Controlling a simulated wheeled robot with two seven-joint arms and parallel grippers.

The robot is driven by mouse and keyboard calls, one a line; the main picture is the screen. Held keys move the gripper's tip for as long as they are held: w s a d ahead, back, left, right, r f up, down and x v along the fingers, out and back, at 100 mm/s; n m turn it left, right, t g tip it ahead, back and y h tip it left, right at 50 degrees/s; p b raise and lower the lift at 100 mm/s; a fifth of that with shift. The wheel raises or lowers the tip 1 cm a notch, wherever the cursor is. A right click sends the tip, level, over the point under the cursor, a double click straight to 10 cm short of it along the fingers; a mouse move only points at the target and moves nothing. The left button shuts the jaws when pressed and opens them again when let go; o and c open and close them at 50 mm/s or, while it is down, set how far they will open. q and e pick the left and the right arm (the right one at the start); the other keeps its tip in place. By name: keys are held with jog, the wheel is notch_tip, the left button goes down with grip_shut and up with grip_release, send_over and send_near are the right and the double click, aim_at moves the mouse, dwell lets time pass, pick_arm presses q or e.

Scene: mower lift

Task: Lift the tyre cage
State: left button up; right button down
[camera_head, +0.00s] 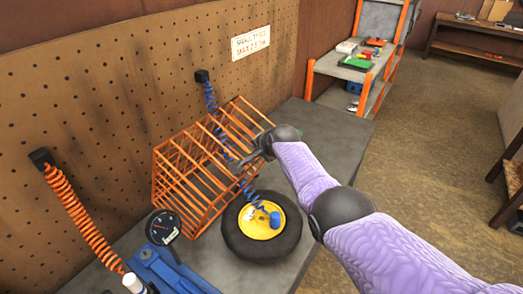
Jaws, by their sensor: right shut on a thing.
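The tyre cage (195,172) is an orange barred frame on the grey bench, seen tilted up against the pegboard side. My right gripper (247,160) is shut at the cage's right edge, on its bars. Its fingertips are small and partly hidden against the bars. A black tyre with a yellow hub (236,245) lies flat on the bench in front of the cage, below my right arm. A blue coiled hose (219,128) runs from the wall through the cage to a blue fitting on the hub. My left gripper is not in view.
A gauge (163,227) and a blue tool (165,272) sit at the bench's front left. An orange coiled hose (75,210) hangs at the left. An orange-framed shelf (350,70) stands beyond.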

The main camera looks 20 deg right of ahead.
jog(key=shift+w+a+r, duration=0.15)
jog(key=shift+w+a, duration=0.1)
jog(key=shift+w, duration=0.05)
jog(key=c, duration=0.6)
grip_release()
jog(key=shift+s+r+p, duration=0.1)
jog(key=shift+r+p, duration=0.15)
jog(key=shift+p, duration=0.2)
jog(key=shift+p+v, duration=3.7)
jog(key=shift+v, duration=1.05)
jog(key=shift+f, duration=0.1)
